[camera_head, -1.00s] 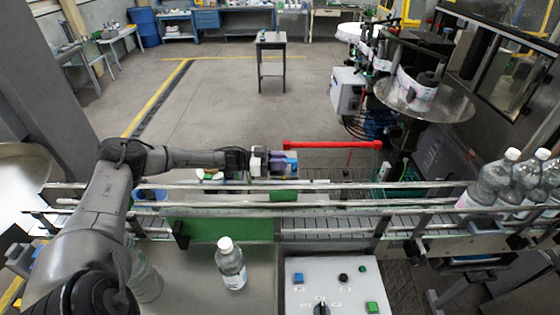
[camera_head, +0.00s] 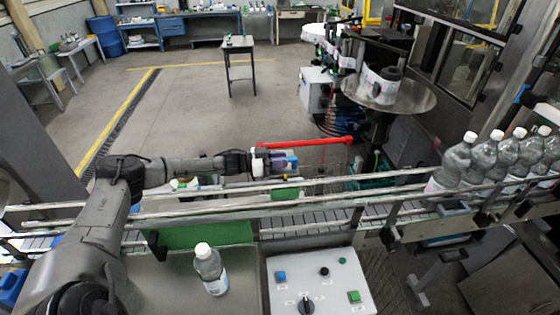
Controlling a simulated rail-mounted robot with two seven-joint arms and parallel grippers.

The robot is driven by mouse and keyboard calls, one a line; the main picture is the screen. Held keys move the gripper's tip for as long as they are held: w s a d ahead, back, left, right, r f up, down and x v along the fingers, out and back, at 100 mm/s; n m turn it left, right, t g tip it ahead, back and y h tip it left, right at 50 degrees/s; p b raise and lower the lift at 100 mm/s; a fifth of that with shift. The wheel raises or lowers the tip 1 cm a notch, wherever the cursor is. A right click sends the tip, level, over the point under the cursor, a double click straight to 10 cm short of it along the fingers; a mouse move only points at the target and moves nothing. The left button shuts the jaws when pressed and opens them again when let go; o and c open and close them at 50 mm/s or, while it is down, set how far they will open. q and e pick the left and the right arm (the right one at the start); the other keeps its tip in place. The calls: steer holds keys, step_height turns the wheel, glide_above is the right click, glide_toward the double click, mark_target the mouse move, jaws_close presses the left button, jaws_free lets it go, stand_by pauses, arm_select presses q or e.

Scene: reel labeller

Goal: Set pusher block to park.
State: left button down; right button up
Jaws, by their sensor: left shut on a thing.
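My left arm reaches in from the left, over the conveyor (camera_head: 330,222). My left gripper (camera_head: 278,162) is at the far side of the conveyor rails and is shut on a small blue-purple block (camera_head: 290,161), which looks like the pusher block. The fingers hide part of it, and I cannot tell whether it rests on anything. A green plate (camera_head: 205,236) lies at the near side of the conveyor, and a smaller green piece (camera_head: 286,194) is below the gripper. No park marking is readable. My right gripper is out of view.
Several clear bottles (camera_head: 482,160) stand on the conveyor at right. One white-capped bottle (camera_head: 210,270) stands on the near table. A control panel (camera_head: 325,281) with buttons and a knob is beside it. A red bar (camera_head: 305,143) runs behind the gripper.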

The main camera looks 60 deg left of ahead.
arm_select(q)
steer(key=c, duration=1)
jaws_free()
steer(key=shift+w+d, duration=0.1)
steer(key=shift+w, duration=0.1)
steer(key=shift+o, duration=0.2)
steer(key=shift+s+a+f, duration=0.1)
steer(key=shift+s+a, duration=0.1)
steer(key=shift+s, duration=0.2)
steer(key=b+v, duration=0.1)
steer(key=v, duration=1.2)
steer(key=shift+b, duration=0.3)
